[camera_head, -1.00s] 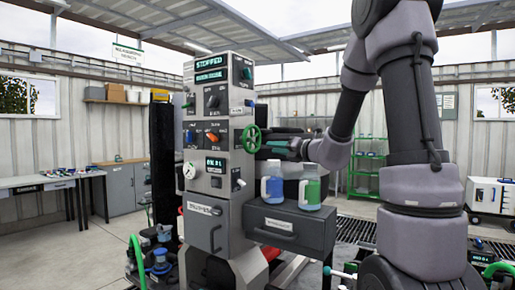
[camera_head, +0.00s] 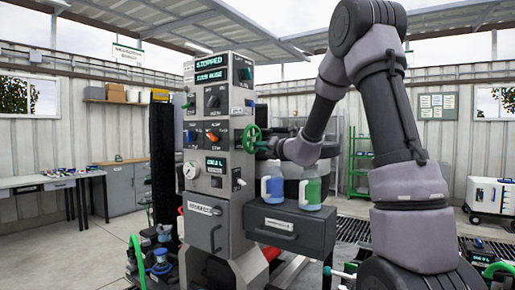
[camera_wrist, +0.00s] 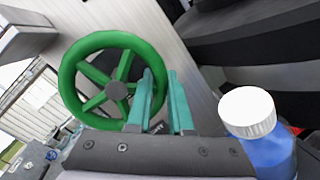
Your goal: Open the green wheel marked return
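The green wheel (camera_head: 251,139) stands out from the right side of the grey control column. It is large at left in the wrist view, with a green rim, spokes and a dark hub (camera_wrist: 116,91). My gripper (camera_head: 268,147) is at the wheel's right side. In the wrist view its two teal fingers (camera_wrist: 162,74) are apart, with a narrow gap. The left finger overlaps the right part of the rim. I cannot tell whether the fingers touch the rim. A small label below the wheel is mostly hidden by the fingers, and I cannot read "return".
A blue bottle (camera_head: 272,186) and a green-filled bottle (camera_head: 310,188) stand on a dark drawer box (camera_head: 290,228) below my gripper. A white-capped blue bottle (camera_wrist: 258,130) is close to my gripper's right. The column's front (camera_head: 209,150) holds knobs, displays and a gauge.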

